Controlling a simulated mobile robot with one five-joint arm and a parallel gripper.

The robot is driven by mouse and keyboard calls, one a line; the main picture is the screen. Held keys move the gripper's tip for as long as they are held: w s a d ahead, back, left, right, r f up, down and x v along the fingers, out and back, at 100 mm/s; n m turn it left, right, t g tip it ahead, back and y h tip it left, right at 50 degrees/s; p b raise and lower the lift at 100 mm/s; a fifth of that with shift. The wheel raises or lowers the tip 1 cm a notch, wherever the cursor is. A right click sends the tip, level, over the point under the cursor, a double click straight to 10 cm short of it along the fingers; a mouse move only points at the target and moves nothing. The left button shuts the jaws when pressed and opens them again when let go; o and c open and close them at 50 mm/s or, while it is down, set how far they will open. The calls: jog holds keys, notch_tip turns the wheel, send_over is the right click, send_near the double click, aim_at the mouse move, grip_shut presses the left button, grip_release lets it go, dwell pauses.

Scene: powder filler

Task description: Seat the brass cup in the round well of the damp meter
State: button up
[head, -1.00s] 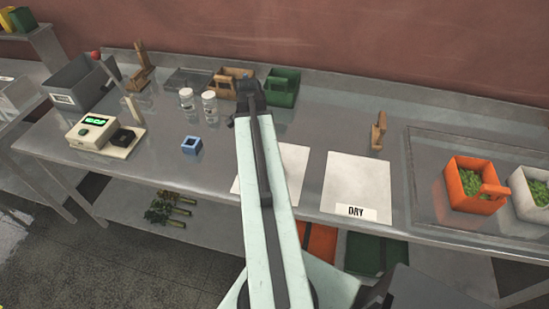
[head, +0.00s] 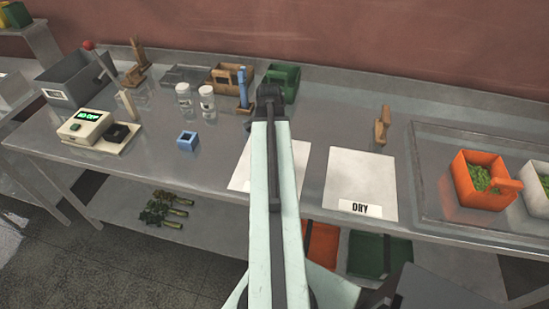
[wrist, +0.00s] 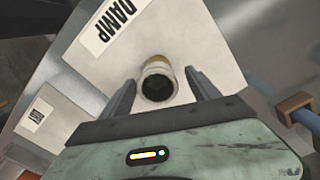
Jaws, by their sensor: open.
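The brass cup (wrist: 157,80) stands on the sheet marked DAMP in the wrist view. It looks pale with a brass-coloured edge and a dark opening. My gripper (wrist: 160,86) is open, with one finger on each side of the cup and gaps showing. I cannot tell how far down the fingers reach. In the head view my arm hides the cup and the gripper. The damp meter (head: 85,124) is a cream box with a green lit display at the left of the bench. Its black block (head: 118,134) sits on the meter's right side; the well's inside is unclear.
The DAMP sheet (head: 240,178) lies beside the DRY sheet (head: 361,180). A blue block (head: 188,138) stands between meter and sheets. Two lidded jars (head: 207,99), a green bin (head: 283,80) and a wooden stand (head: 382,128) are farther back. An orange bin (head: 478,188) is at right.

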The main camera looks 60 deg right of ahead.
jog(key=shift+f, duration=0.9)
jog(key=shift+r, duration=0.2)
grip_shut()
